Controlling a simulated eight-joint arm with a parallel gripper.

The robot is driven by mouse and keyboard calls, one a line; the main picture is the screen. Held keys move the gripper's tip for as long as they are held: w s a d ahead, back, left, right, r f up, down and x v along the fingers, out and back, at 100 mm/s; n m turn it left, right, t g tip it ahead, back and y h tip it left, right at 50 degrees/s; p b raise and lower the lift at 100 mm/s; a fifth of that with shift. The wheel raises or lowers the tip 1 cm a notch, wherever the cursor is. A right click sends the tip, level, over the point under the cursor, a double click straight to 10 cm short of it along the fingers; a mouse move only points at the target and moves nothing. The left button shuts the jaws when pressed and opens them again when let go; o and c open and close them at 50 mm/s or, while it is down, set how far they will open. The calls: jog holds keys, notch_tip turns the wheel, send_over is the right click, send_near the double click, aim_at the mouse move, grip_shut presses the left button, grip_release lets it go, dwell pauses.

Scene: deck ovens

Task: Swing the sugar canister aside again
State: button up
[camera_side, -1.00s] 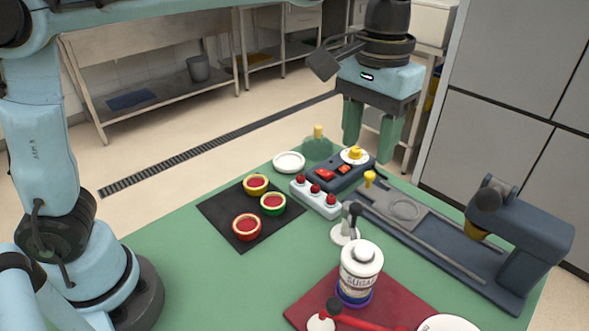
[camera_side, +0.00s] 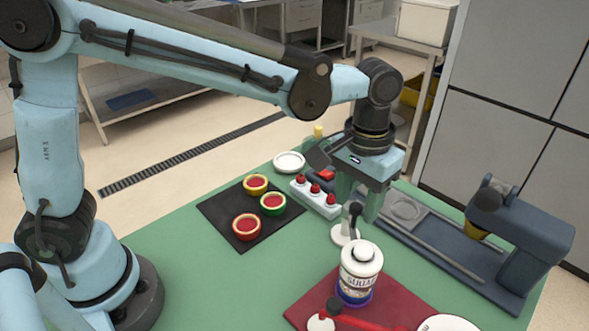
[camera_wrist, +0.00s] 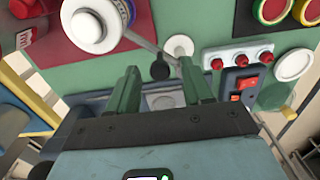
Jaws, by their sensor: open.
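My gripper (camera_side: 357,207) is open and empty, close behind the post in the side view. In the wrist view the black knob (camera_wrist: 160,71) appears between my two green fingertips; I cannot tell whether they touch it.
A block with several red knobs (camera_side: 315,196) stands left of my gripper. A dark rail fixture (camera_side: 440,245) lies to the right. A black mat (camera_side: 222,214) holds red-filled round dishes. A red-handled tool (camera_side: 355,321) lies in front of the canister.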

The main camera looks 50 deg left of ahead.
grip_shut()
dwell(0.3)
jog(key=shift+s, duration=0.1)
jog(key=m, duration=0.2)
jog(key=shift+s+a+m, duration=0.25)
jog(key=shift+a+m, duration=0.15)
jog(key=shift+s+a+m, duration=0.1)
jog(key=shift+a+m, duration=0.5)
jog(key=shift+m, duration=1)
jog(key=shift+s+a+m, duration=0.1)
jog(key=shift+a+m, duration=0.55)
jog(key=shift+m, duration=0.95)
jog(key=shift+s+a+m, duration=0.1)
jog(key=shift+a+m, duration=0.5)
jog(key=shift+m, duration=1)
jog(key=shift+f, duration=0.1)
